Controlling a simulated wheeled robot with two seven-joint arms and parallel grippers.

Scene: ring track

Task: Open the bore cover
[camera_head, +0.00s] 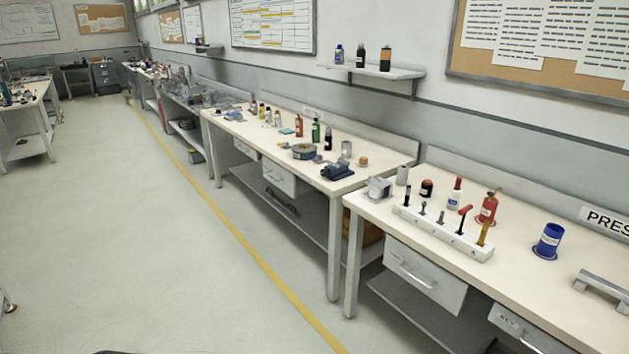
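I cannot pick out a bore cover in this view. A workbench (400,232) runs along the wall at the right, with a grey bar handle (602,286) cut off by the right edge; I cannot tell what it belongs to. A sign reading "PRES" (606,221) is cut off above it. Neither of my grippers is in view.
A white tool block (440,236) holds several tools. Drawers (425,277) sit under the bench front. Another bench (262,130) continues leftward. The floor (120,230) is clear, with a yellow line (235,229).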

